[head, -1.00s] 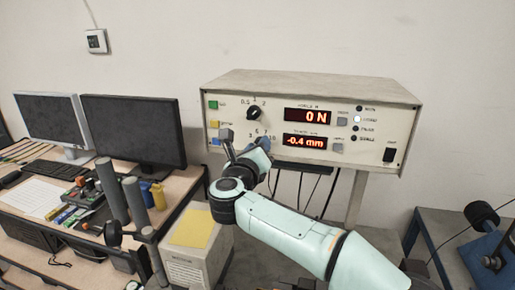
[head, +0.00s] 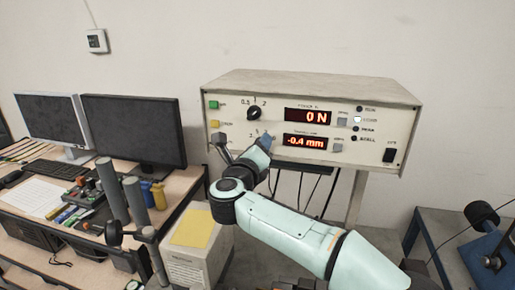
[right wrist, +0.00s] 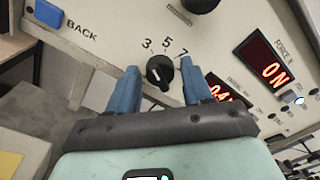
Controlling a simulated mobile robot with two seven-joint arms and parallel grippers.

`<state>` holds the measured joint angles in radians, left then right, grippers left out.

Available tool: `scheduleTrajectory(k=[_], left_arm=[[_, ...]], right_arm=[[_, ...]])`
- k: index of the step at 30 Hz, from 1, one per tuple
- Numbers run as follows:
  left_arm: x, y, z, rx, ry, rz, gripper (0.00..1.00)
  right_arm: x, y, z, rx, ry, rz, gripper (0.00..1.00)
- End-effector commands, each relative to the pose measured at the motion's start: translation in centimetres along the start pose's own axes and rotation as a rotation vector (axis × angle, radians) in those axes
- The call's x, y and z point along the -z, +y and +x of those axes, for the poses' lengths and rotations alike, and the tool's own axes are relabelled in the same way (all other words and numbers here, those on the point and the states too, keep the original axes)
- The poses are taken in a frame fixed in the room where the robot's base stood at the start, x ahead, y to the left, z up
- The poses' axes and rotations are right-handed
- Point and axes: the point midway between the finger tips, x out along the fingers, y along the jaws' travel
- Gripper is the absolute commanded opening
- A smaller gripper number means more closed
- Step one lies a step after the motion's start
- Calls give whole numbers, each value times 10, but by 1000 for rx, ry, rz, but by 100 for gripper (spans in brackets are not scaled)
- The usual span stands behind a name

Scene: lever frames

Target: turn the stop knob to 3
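The stop knob (right wrist: 160,72) is a black round knob with a pale mark, on the front panel of a cream instrument box (head: 310,84). The numbers 3, 5 and 7 are printed around it in the right wrist view. I cannot tell surely which number the mark points to. My right gripper (right wrist: 160,70) has its two blue fingers on either side of the knob, with a visible gap on both sides. In the head view my right gripper (head: 244,143) hides the knob. My left gripper is not in view.
Another black knob (head: 253,114) sits above on the panel. A blue BACK button (right wrist: 49,13) is left of the stop knob in the right wrist view. Red displays (head: 305,142) read 0 N and -0.4 mm. A desk with monitors (head: 133,130) stands at the left.

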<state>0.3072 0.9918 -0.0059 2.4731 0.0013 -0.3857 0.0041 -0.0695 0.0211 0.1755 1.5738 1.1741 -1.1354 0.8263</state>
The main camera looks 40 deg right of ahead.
Motion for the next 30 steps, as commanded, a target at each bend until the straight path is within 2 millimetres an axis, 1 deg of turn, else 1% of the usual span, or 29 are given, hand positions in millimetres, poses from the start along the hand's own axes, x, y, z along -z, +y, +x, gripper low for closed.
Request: scheduleTrajectory(k=[10,14,17,24,27,30], left_arm=[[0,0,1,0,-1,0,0],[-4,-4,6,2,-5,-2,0],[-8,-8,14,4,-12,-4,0],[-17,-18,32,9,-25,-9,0],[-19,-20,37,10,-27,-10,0],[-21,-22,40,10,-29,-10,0]], right_arm=[[0,0,-1,-1,0,2,60],[1,2,-13,-3,-1,3,60],[2,2,-32,-4,-2,2,60],[2,2,-86,-4,-2,3,60],[2,2,-106,-4,-2,0,60],[1,2,-120,-2,-2,2,60]])
